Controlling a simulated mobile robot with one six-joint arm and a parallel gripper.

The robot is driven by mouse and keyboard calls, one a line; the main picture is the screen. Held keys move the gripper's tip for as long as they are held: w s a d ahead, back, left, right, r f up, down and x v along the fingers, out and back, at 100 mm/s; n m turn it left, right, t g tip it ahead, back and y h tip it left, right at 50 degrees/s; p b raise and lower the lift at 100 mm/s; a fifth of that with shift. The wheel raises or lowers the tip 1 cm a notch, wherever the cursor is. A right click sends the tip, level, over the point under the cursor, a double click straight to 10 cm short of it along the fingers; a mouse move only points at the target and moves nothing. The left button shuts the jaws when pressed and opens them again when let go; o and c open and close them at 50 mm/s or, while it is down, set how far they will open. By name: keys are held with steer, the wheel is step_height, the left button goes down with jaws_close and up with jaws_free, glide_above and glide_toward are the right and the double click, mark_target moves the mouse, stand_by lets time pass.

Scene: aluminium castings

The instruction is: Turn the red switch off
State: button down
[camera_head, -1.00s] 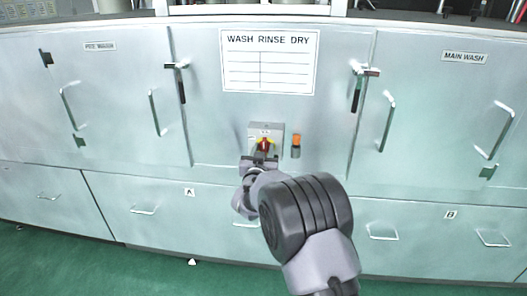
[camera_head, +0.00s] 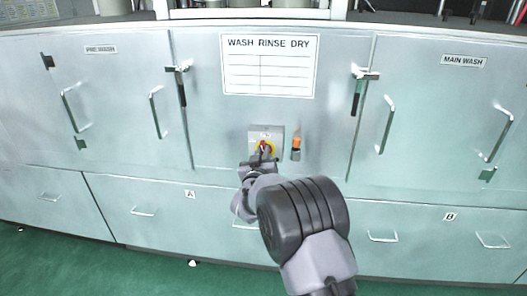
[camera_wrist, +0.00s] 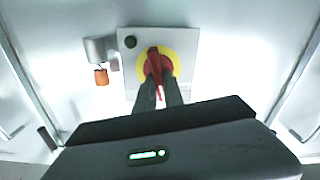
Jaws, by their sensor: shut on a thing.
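The red switch (camera_wrist: 153,62) is a rotary handle on a yellow round plate (camera_wrist: 175,62), set on a grey box (camera_wrist: 187,42) on the steel front. In the wrist view its handle stands nearly upright, tilted slightly. My gripper (camera_wrist: 160,88) is shut on the red switch, with its two dark fingers either side of the handle's lower part. In the head view the grey box (camera_head: 277,135) is at the middle of the panel, and my gripper (camera_head: 264,156) covers part of the switch (camera_head: 263,147).
An orange-topped fitting (camera_head: 296,143) sticks out just right of the box; it shows left of the box in the wrist view (camera_wrist: 101,77). Door handles (camera_head: 155,113) and latches (camera_head: 359,90) project on both sides. A label sheet (camera_head: 269,65) is above.

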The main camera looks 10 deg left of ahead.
steer(key=n, duration=0.2)
steer(key=n+p, duration=0.1)
steer(key=shift+a+n, duration=0.2)
steer(key=shift+n, duration=0.2)
steer(key=shift+a+f+n+p, duration=0.15)
steer(key=shift+n+p, duration=0.7)
steer(key=shift+n, duration=1.05)
steer(key=shift+f+n+p, duration=0.25)
steer(key=shift+n+p, duration=0.6)
steer(key=shift+n, duration=1.05)
steer(key=shift+a+f+n+p, duration=0.15)
steer(key=shift+n+p, duration=0.7)
steer(key=shift+n, duration=1.05)
steer(key=shift+f, duration=0.1)
steer(key=c, duration=1.4)
jaws_free()
steer(key=shift+c, duration=0.2)
